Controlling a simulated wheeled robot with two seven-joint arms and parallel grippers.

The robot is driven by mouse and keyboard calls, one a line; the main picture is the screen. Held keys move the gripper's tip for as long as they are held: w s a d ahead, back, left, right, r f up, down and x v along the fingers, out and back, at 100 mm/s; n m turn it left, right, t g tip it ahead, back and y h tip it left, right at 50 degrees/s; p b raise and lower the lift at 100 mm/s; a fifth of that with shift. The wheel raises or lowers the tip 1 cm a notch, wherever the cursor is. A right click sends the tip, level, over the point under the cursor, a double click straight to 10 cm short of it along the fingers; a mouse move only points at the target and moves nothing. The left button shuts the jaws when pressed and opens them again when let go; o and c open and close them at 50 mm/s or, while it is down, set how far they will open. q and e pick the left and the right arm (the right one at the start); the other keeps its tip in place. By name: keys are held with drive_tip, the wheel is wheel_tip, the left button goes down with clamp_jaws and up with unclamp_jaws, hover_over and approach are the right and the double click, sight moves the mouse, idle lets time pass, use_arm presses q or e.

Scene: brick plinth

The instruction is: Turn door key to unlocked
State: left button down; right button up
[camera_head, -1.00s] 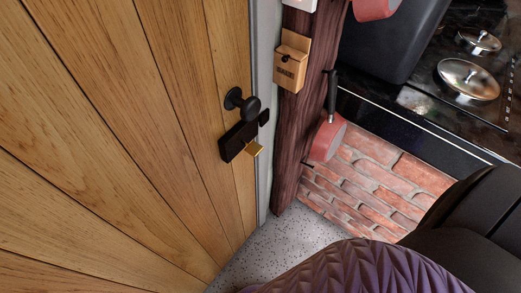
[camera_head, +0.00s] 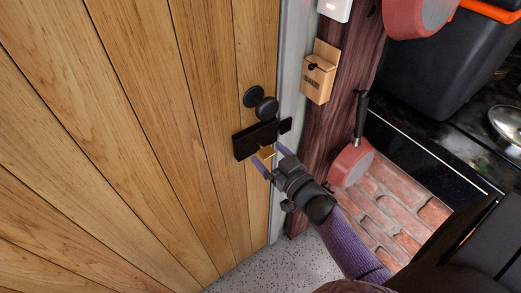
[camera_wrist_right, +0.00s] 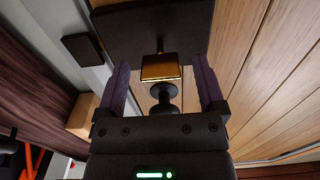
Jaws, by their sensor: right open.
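The wooden door (camera_head: 160,120) fills the left of the head view. On it are a round black knob (camera_head: 262,104) and, just below, a black lock plate (camera_head: 245,143). A gold key (camera_head: 266,152) sticks out of the lock plate. In the right wrist view the gold key (camera_wrist_right: 161,66) lies between the two purple fingers, with a gap on each side. My right gripper (camera_head: 270,162) is open around the key and does not visibly touch it. The key's shaft meets the dark plate (camera_wrist_right: 160,22) in the wrist view. My left gripper is not in view.
A pale door frame (camera_head: 291,70) runs beside a dark wooden post (camera_head: 337,110). A small wooden box (camera_head: 319,78) and a red pan (camera_head: 350,163) hang there. A brick surface (camera_head: 395,205) and a black stove (camera_head: 425,150) lie to the right. Speckled floor (camera_head: 265,272) shows below.

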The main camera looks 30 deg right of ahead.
sight(263, 149)
drive_tip(key=w, duration=0.2)
drive_tip(key=shift+w+a, duration=0.1)
drive_tip(key=shift+w, duration=0.2)
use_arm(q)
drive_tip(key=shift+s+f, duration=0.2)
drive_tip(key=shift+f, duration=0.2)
use_arm(e)
drive_tip(key=shift+w, duration=0.4)
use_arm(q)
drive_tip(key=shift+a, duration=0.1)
use_arm(e)
clamp_jaws()
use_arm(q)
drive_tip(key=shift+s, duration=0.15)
use_arm(e)
drive_tip(key=shift+a, duration=0.1)
